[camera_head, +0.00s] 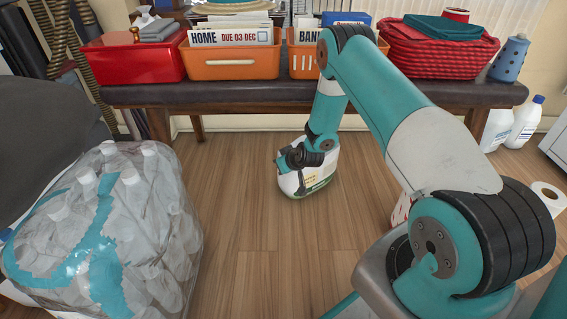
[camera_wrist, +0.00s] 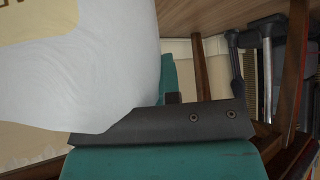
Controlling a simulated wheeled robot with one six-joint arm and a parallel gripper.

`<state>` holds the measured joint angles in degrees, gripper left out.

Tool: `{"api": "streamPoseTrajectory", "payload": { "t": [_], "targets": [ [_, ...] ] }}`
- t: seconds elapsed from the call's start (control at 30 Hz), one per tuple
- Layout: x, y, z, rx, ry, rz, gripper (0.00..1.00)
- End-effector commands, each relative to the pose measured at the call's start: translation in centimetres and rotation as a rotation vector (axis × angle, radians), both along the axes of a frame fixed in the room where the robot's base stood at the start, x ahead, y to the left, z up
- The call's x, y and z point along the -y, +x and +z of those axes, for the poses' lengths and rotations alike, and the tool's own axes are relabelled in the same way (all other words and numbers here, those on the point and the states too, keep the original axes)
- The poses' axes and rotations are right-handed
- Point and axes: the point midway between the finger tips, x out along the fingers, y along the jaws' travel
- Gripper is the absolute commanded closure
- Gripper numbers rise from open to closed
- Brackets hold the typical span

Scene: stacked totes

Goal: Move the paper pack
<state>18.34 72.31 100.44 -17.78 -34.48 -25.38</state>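The paper pack (camera_head: 318,180) is a white, rounded bundle with a pale label and a green lower edge, in the middle of the head view. My gripper (camera_head: 299,168) is at its upper left side and partly covers it. In the wrist view the white pack (camera_wrist: 75,70) fills the left side, right up against a dark finger plate of my gripper (camera_wrist: 165,122). The other finger is hidden, so the grip on the pack does not show clearly. I cannot tell whether the pack rests on the floor.
A dark padded bench (camera_head: 240,94) stands behind, bearing a red box (camera_head: 135,62), orange bins (camera_head: 230,62) and a red basket (camera_head: 437,52). Wrapped bottles (camera_head: 150,220) stand at left. White bottles (camera_head: 524,122) and a paper roll (camera_head: 548,195) are at right. Wooden floor (camera_head: 260,250) is clear in front.

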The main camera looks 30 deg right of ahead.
Motion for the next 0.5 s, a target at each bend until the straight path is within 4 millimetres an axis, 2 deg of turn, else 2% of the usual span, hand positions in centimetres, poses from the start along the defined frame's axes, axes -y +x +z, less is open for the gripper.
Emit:
{"api": "streamPoseTrajectory", "payload": {
  "t": [0.17, 0.3, 0.5],
  "targets": [
    [0.36, -0.08, 0.01, 0.001, 0.000, -0.004, 1.00],
    [0.47, -0.11, 0.01, 0.001, 0.000, -0.006, 0.68],
    [0.39, -0.09, 0.01, 0.000, 0.000, -0.006, 0.66]
  ]
}}
